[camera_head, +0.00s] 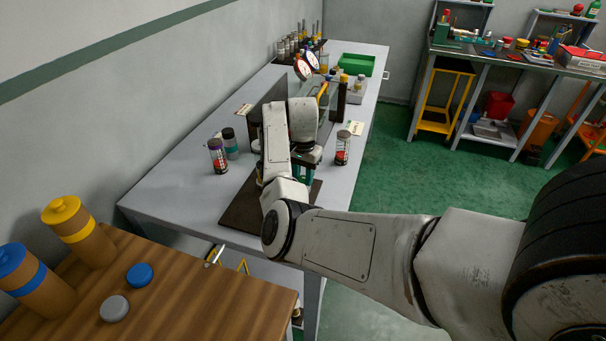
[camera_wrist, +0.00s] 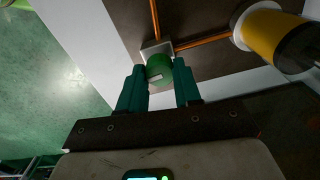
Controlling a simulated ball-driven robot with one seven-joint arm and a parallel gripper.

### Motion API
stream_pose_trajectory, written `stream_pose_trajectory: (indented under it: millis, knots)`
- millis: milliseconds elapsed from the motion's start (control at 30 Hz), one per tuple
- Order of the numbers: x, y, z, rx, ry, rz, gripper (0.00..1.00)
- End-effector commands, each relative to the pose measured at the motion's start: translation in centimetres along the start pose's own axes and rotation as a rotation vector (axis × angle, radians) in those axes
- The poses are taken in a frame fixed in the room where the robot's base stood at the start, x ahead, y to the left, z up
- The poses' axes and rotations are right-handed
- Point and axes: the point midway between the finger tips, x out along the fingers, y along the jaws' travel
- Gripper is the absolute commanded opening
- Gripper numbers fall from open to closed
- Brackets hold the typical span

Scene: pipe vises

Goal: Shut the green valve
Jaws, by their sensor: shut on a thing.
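The green valve (camera_wrist: 160,68) is a round green knob on a pale square block in the wrist view, with copper-coloured pipes running from the block. My gripper (camera_wrist: 158,82) has its two teal fingers on either side of the knob, shut on it. In the head view part of my gripper (camera_head: 304,169) shows below my wrist over the grey bench, and the green valve is hidden behind my arm.
A yellow cylinder (camera_wrist: 268,38) with a black end stands beside the pipe in the wrist view. On the grey bench (camera_head: 175,192) in the head view, jars (camera_head: 218,157) stand left of my arm and another jar (camera_head: 343,148) right. A green tray (camera_head: 357,64) lies farther back.

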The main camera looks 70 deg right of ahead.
Motion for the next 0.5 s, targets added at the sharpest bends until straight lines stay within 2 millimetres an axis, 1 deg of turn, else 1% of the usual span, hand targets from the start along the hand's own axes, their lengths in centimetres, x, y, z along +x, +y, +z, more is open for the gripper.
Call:
stream_pose_trajectory:
  millis: [233, 500]
  knots:
    - [-0.12, -0.07, -0.02, 0.080, 0.002, -0.001, 0.03]
    - [-0.12, -0.08, -0.03, 0.104, 0.003, -0.001, 0.03]
